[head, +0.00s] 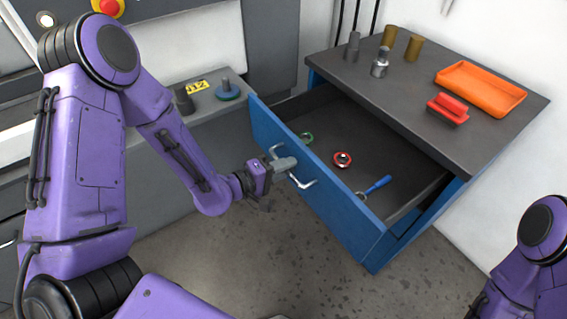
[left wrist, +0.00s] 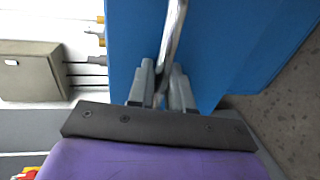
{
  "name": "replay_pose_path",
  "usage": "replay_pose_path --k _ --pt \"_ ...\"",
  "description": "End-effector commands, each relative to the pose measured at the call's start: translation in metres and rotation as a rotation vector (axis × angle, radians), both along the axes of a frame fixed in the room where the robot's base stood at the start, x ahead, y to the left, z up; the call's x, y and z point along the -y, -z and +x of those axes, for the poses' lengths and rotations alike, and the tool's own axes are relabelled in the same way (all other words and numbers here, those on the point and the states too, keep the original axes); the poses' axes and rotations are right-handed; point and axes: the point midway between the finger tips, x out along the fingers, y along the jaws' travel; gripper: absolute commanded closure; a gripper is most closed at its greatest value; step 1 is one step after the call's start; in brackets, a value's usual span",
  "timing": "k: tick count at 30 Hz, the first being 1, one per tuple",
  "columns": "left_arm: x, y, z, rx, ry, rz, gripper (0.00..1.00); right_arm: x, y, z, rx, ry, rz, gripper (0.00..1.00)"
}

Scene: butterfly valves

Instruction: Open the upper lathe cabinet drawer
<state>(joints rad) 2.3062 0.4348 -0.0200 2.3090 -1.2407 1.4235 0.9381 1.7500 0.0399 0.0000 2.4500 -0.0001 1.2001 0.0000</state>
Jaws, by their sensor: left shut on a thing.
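The upper drawer of the lathe cabinet is pulled out, and its blue front (head: 335,205) stands well away from the cabinet body. My left gripper (head: 284,166) is shut on the metal bar handle (head: 303,182) of that drawer front. In the left wrist view the handle (left wrist: 174,40) runs between the two grey fingers (left wrist: 163,88), with the blue drawer front (left wrist: 230,45) behind. Inside the open drawer lie a red round part (head: 342,159), a green ring (head: 306,138) and a blue-handled tool (head: 376,186). My right gripper is out of view; only part of the right arm shows at the right edge.
The cabinet top (head: 400,85) carries an orange tray (head: 481,88), a red part (head: 448,109) and several metal cylinders. A grey bench (head: 200,125) with a blue-based part (head: 228,91) stands to the left of the drawer. The floor (head: 260,250) in front is clear.

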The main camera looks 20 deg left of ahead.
Motion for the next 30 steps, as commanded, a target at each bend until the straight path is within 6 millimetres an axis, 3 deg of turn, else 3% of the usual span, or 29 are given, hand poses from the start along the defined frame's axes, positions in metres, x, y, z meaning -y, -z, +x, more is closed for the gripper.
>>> replay_pose_path --k 8,9,10,20,23,30 --pt "0.0 0.0 -0.001 -0.001 0.001 0.0 1.0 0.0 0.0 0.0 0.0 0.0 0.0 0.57" --pt "-0.001 0.0 -0.001 -0.001 0.001 0.0 0.74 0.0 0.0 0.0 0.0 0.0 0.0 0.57" --pt "-0.001 0.0 -0.001 -0.001 0.001 0.0 0.64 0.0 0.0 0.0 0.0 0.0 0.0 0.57" --pt "-0.003 0.0 -0.003 -0.001 -0.001 0.0 0.64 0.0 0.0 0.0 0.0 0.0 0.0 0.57" --pt "-0.01 -0.003 -0.015 -0.001 -0.002 0.0 0.64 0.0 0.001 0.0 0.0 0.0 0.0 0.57" --pt "-0.04 -0.015 -0.063 -0.001 -0.005 -0.002 0.64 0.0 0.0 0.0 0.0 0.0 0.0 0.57"
